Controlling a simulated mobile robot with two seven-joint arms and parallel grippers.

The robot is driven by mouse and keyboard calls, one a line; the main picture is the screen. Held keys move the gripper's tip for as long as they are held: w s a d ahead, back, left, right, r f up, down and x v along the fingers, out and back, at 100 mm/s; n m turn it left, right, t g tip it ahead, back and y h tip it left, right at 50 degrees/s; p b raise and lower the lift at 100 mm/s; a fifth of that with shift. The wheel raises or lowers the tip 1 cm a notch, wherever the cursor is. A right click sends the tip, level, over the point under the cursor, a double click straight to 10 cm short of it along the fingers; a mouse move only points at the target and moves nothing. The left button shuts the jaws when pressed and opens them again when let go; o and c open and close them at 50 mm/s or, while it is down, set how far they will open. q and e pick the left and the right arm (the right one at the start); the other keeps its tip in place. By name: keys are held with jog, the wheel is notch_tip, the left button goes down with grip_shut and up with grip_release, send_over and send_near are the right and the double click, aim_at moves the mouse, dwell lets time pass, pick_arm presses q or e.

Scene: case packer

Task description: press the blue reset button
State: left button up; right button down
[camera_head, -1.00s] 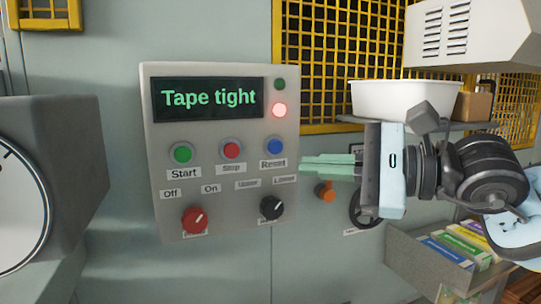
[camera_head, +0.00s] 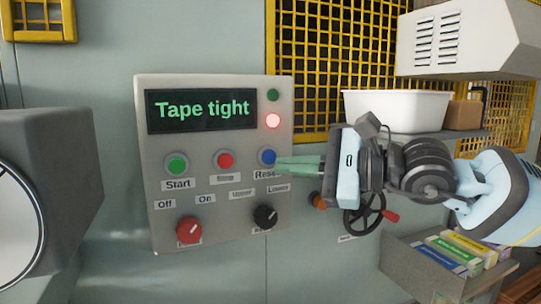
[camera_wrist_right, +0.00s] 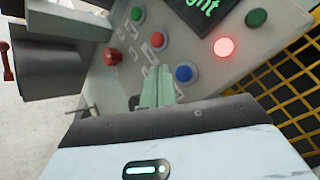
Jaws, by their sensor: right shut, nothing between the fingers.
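The blue reset button (camera_head: 268,157) is on the grey control panel (camera_head: 150,215), at the right end of the button row, above the "Reset" label. It also shows in the right wrist view (camera_wrist_right: 184,74). My right gripper (camera_head: 279,164) is shut and empty, its green fingertips at the button's lower right edge and covering part of the label. In the right wrist view the fingers (camera_wrist_right: 160,72) point at the panel just left of the button. I cannot tell whether they touch it. My left gripper is not in view.
The green start button (camera_head: 177,166) and red stop button (camera_head: 224,160) are left of the blue one. Red and black knobs sit below. The display (camera_head: 201,109) reads "Tape tight" beside a lit red lamp (camera_head: 273,121). A white bin (camera_head: 396,110) stands on a shelf at right.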

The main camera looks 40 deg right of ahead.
aim_at(269, 157)
jog(key=shift+w+d, duration=0.15)
jog(key=shift+w, duration=0.45)
jog(key=shift+w+d, duration=0.15)
jog(key=shift+w, duration=0.45)
dwell(0.4)
dwell(0.7)
jog(key=shift+w, duration=0.15)
jog(key=shift+w+d, duration=0.1)
jog(key=shift+w, duration=0.2)
dwell(0.4)
